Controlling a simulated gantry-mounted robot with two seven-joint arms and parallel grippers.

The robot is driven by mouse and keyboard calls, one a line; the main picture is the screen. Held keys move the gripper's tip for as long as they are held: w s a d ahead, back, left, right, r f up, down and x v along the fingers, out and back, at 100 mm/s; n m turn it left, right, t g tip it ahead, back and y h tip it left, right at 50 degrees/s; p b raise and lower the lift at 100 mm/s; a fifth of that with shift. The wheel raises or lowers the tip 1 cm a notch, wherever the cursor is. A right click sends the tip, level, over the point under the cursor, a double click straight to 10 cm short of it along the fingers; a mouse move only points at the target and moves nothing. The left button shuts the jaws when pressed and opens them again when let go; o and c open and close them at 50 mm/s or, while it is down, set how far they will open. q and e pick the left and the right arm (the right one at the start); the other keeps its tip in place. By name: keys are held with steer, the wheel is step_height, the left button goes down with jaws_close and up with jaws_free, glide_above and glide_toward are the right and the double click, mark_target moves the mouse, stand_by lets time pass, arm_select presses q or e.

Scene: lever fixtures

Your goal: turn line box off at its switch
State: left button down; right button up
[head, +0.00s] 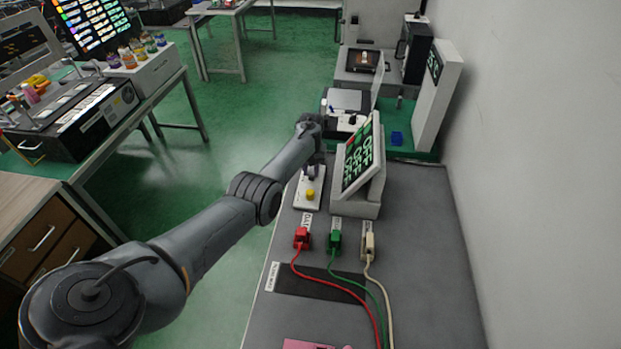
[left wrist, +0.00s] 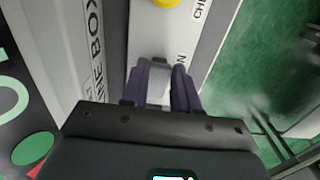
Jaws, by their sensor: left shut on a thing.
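The switch plate (head: 309,194), white with a yellow button, lies on the grey bench beside a pale box whose slanted screen (head: 362,158) reads OFF in several rows. In the left wrist view, a pale strip beside the plate carries lettering ending in "INE BOX" (left wrist: 95,50). My left gripper (head: 312,168) is over the far end of the plate. In the left wrist view its dark purple fingers (left wrist: 163,88) are closed around a small pale piece on the plate, apparently the switch lever, mostly hidden between them. Lettering ending in "N" shows beside the fingers. My right gripper is out of view.
Red (head: 302,238), green (head: 334,241) and beige (head: 369,246) plugs with cables stand in front of the box. A white wall (head: 530,150) bounds the bench on the right. More equipment stands behind on a green surface. Green floor is open to the left.

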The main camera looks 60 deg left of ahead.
mark_target(311, 173)
arm_select(q)
steer(key=shift+f, duration=0.1)
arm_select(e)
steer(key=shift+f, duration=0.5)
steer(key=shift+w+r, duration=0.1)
arm_select(q)
steer(key=c, duration=0.8)
jaws_free()
steer(key=shift+c, duration=0.2)
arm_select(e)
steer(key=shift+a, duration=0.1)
arm_select(q)
steer(key=shift+r, duration=0.2)
arm_select(e)
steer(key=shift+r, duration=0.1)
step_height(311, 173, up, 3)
steer(key=p, duration=0.3)
arm_select(q)
step_height(311, 173, up, 11)
steer(key=shift+w+a+f, duration=0.2)
steer(key=shift+a, duration=0.05)
